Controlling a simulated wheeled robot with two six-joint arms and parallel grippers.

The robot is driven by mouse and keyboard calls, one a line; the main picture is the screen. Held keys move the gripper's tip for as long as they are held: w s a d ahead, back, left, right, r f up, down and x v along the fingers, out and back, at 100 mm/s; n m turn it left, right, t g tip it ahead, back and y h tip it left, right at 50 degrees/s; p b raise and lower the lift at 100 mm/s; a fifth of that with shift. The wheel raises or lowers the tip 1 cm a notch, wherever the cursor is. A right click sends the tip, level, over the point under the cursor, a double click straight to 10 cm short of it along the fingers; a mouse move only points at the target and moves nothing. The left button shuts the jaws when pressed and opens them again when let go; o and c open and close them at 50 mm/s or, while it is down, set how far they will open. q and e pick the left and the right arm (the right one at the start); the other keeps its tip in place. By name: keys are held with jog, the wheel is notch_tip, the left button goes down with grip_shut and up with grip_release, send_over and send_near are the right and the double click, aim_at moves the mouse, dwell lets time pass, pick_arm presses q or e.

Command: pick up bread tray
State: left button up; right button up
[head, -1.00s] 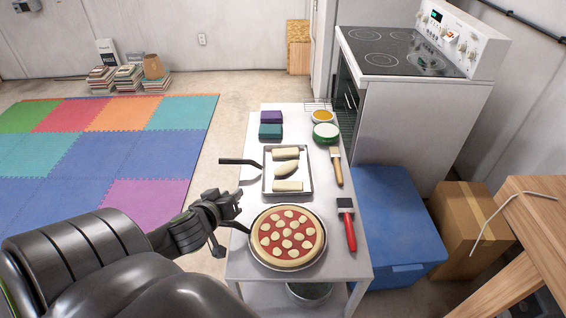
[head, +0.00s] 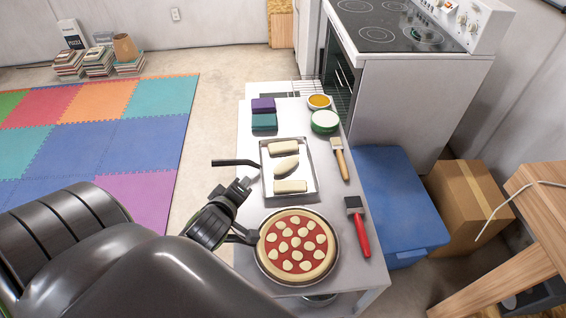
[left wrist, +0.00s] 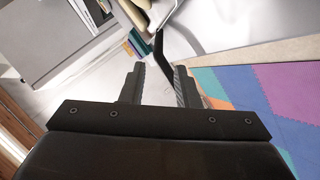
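The bread tray (head: 264,190) is a rectangular metal pan on the table, holding three pale pieces of bread (head: 284,148). Its black handle (head: 235,162) sticks out to the left past the table's edge. My left gripper (head: 243,186) is just below the handle in the head view, left of the tray. In the left wrist view my gripper (left wrist: 160,88) has its fingers apart, and the dark handle (left wrist: 159,48) reaches down toward the gap between them. I see no contact with the handle. My right gripper is not in view.
A pizza pan (head: 297,246) sits on the table (head: 345,262) nearer me. A brush (head: 339,158), a red-handled tool (head: 357,225), a green-rimmed bowl (head: 324,121) and a yellow-filled bowl (head: 319,101) stand along the right side. The floor left of the table is open.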

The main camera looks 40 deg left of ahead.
pick_arm(q)
send_near(255, 167)
jog(key=x, duration=0.2)
jog(key=shift+w+a+f+p, duration=0.1)
jog(key=shift+w+f+p, duration=0.1)
jog(key=shift+f+p, duration=0.2)
jog(key=shift+w+a+f, duration=0.2)
jog(key=shift+w+f, duration=0.1)
jog(key=shift+w, duration=0.3)
jog(key=shift+w+a+f+p, duration=0.15)
jog(key=shift+w+a+p, duration=0.2)
jog(key=shift+w, duration=0.2)
jog(key=shift+p+x, duration=0.35)
jog(key=shift+x, duration=1.5)
jog(key=shift+w+d, duration=0.1)
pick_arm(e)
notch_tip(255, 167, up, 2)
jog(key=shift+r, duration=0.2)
pick_arm(q)
jog(key=shift+c, duration=0.3)
grip_shut()
